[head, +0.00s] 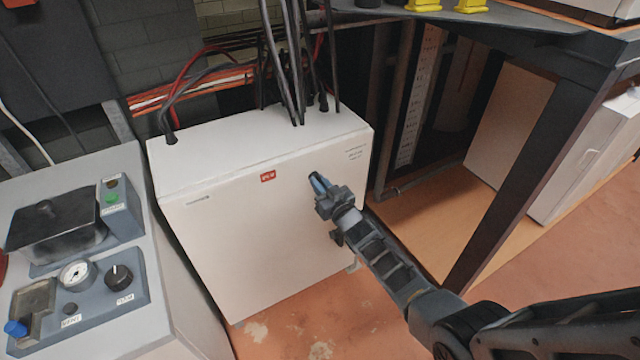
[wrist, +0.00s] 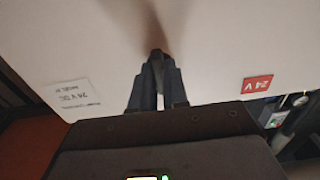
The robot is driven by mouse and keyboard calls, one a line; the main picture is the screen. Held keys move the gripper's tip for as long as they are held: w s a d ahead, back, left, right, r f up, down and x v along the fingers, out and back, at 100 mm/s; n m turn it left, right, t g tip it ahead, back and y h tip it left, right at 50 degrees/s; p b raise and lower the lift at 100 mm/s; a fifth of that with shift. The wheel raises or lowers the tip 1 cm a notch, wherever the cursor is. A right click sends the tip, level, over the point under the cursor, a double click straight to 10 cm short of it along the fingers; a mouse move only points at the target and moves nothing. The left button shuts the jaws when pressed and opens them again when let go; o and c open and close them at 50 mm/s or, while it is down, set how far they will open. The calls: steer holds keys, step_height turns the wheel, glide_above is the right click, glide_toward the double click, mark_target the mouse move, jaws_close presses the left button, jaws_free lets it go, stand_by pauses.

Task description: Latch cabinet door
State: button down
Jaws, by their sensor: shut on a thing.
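The white cabinet (head: 260,215) stands on the floor in the middle of the head view, its front door face flat and apparently closed. My gripper (head: 318,183) reaches in from the lower right to the right upper part of the door. In the wrist view my gripper (wrist: 157,75) has its fingers close together on a small dark latch knob (wrist: 156,54) at the door. The fingers hide most of the knob, so I cannot tell which way it is turned.
A grey control console (head: 90,260) with a gauge and knobs stands close on the left. Dark cables (head: 290,70) enter the cabinet's top. A dark table leg (head: 530,180) rises at the right, near my arm. Open reddish floor (head: 330,325) lies in front.

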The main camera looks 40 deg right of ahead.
steer(key=shift+f, duration=0.1)
steer(key=c, duration=1.1)
jaws_free()
steer(key=shift+c, duration=0.2)
steer(key=p+v, duration=0.1)
steer(key=v, duration=0.6)
steer(key=shift+s, duration=0.4)
steer(key=shift+a, duration=0.2)
steer(key=s+a+r+g+y, duration=0.1)
steer(key=s+a+r, duration=0.1)
steer(key=s+a, duration=0.8)
steer(key=s+a+r+y, duration=0.1)
steer(key=s+a+r, duration=0.1)
steer(key=s+a, duration=0.85)
steer(key=s+a+r+n+g+y, duration=0.1)
steer(key=s+a+r+n+y, duration=0.2)
steer(key=s+r, duration=1.5)
steer(key=shift+s+r+g, duration=0.25)
steer(key=shift+r+g, duration=0.05)
steer(key=shift+r, duration=0.4)
